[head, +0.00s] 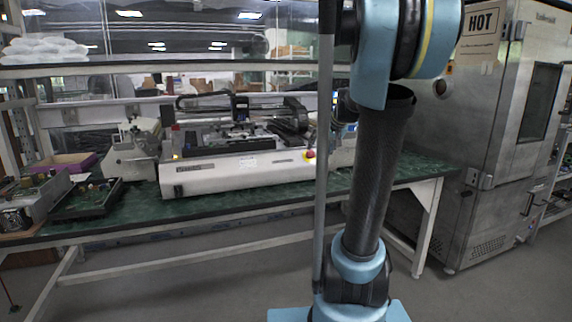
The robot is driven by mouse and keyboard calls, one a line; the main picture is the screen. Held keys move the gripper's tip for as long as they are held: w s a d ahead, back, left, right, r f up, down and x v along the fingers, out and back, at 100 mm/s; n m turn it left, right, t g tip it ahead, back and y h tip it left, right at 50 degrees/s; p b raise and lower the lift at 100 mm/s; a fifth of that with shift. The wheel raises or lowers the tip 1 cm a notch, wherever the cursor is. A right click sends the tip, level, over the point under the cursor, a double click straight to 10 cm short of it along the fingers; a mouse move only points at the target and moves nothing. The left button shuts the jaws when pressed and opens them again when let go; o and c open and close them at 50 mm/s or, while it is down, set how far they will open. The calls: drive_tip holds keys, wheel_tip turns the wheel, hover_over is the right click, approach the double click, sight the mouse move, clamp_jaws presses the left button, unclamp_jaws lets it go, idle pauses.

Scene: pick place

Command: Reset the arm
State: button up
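My arm, with blue joints and a dark tube link, stands upright in the right half of the head view. Its upper part runs out of the top of the picture. My gripper is not in view, so what it holds and whether it is open cannot be seen.
A green-topped workbench (125,218) spans the left and middle, behind my arm. On it stand a white machine (235,172), a black tray (88,200) and a purple box (72,163). A large metal cabinet marked HOT (480,130) stands at right. Grey floor (190,285) is clear in front.

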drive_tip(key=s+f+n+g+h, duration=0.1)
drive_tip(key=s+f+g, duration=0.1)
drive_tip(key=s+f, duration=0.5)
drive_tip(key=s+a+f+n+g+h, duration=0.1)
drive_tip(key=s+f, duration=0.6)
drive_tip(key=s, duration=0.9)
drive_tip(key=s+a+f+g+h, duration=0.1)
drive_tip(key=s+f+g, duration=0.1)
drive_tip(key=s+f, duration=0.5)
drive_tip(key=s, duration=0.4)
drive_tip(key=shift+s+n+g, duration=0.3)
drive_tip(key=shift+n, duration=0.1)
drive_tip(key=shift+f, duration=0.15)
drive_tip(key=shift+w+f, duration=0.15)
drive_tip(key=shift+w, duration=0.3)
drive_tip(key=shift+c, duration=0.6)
